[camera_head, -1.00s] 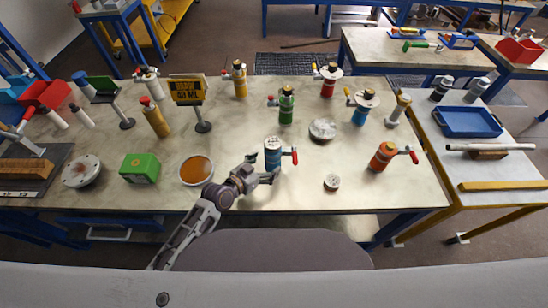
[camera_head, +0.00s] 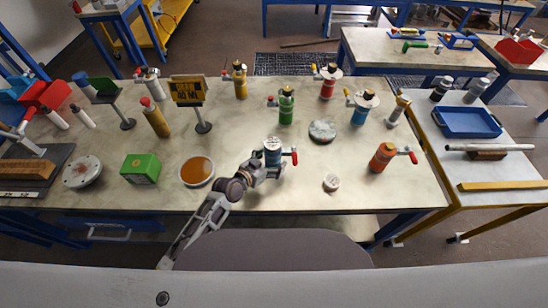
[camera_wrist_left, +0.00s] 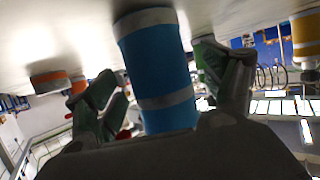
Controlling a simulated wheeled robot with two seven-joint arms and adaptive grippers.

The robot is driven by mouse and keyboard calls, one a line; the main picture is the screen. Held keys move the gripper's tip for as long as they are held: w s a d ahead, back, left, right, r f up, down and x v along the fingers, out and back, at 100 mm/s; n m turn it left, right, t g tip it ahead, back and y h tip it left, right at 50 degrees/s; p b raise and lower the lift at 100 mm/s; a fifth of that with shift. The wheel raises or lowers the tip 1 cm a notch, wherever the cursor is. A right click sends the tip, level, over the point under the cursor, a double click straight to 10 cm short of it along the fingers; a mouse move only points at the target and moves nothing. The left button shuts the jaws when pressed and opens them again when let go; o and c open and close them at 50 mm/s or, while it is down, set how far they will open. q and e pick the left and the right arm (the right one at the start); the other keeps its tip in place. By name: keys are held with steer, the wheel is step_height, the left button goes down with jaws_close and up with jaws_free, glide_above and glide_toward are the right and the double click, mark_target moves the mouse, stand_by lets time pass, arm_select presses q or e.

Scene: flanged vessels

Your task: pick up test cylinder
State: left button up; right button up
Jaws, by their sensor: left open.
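The blue cylinder with a pale top and a red side handle (camera_head: 272,146) stands upright near the middle front of the table. My left gripper (camera_head: 268,165) is at its near side, low by the tabletop. In the left wrist view the blue cylinder with grey bands (camera_wrist_left: 156,62) stands between the two open fingers. A gap shows on the left side; I cannot tell whether the right finger touches it. The cylinder's lower part is partly hidden by the gripper in the head view. My right gripper is not in view.
An orange dish (camera_head: 197,171) and a green box (camera_head: 140,168) are left of the arm. A small white round piece (camera_head: 331,182) and an orange-red vessel (camera_head: 382,157) are to the right. A grey disc (camera_head: 322,131) and a green vessel (camera_head: 286,107) stand behind.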

mark_target(272, 143)
arm_select(q)
steer(key=shift+x, duration=0.9)
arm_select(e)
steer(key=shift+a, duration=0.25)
arm_select(q)
steer(key=c, duration=1.4)
steer(key=shift+r, duration=0.1)
steer(key=shift+c, duration=0.9)
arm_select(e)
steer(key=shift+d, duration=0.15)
arm_select(q)
steer(key=shift+r, duration=0.1)
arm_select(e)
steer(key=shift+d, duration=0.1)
arm_select(q)
steer(key=shift+r, duration=4.9)
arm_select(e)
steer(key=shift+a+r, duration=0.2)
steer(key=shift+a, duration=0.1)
